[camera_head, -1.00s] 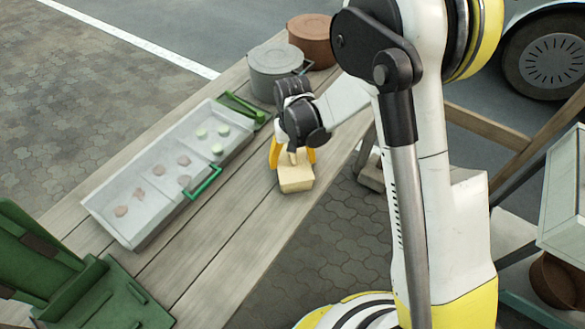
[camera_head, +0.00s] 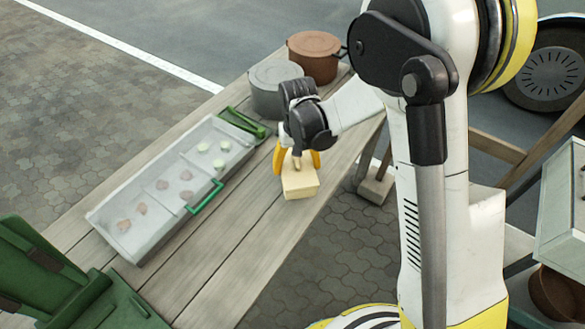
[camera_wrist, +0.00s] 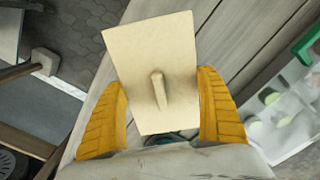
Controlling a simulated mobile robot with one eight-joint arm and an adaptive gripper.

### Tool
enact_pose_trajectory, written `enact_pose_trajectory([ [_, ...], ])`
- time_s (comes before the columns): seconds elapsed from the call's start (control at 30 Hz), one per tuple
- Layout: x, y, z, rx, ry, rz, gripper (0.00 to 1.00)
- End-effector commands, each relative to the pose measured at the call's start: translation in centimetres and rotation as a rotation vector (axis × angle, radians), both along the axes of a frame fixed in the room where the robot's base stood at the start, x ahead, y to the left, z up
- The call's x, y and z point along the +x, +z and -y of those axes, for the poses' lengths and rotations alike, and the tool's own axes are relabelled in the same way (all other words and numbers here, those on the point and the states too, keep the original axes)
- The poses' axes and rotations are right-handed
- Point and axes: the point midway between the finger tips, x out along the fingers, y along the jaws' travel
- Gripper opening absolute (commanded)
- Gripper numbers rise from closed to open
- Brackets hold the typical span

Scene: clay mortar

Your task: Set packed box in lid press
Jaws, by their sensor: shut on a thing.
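A small cream box (camera_head: 300,182) with a peg-like knob on its top is at the right side of the plank table. My gripper (camera_head: 298,160) is shut on it from above. In the wrist view, the box (camera_wrist: 150,60) and its knob show between my two yellow fingers (camera_wrist: 160,112). I cannot tell whether the box touches the planks or hangs just above them. A green hinged device (camera_head: 60,285), which looks like the lid press, stands at the lower left, partly cut off by the frame edge.
A long pale tray (camera_head: 120,200) with green handles holds several round pieces, left of the box. A grey pot (camera_head: 275,92) and a brown pot (camera_head: 313,60) stand at the table's far end. Bare planks (camera_head: 225,235) lie between the box and the green device.

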Motion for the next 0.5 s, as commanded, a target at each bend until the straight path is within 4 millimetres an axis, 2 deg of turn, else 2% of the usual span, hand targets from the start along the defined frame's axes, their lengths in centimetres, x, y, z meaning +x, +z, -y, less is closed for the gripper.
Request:
enact_pose_trajectory([
  [0.5, -0.2, 5.6, 9.0, 0.000, -0.002, 0.000, 0.51],
])
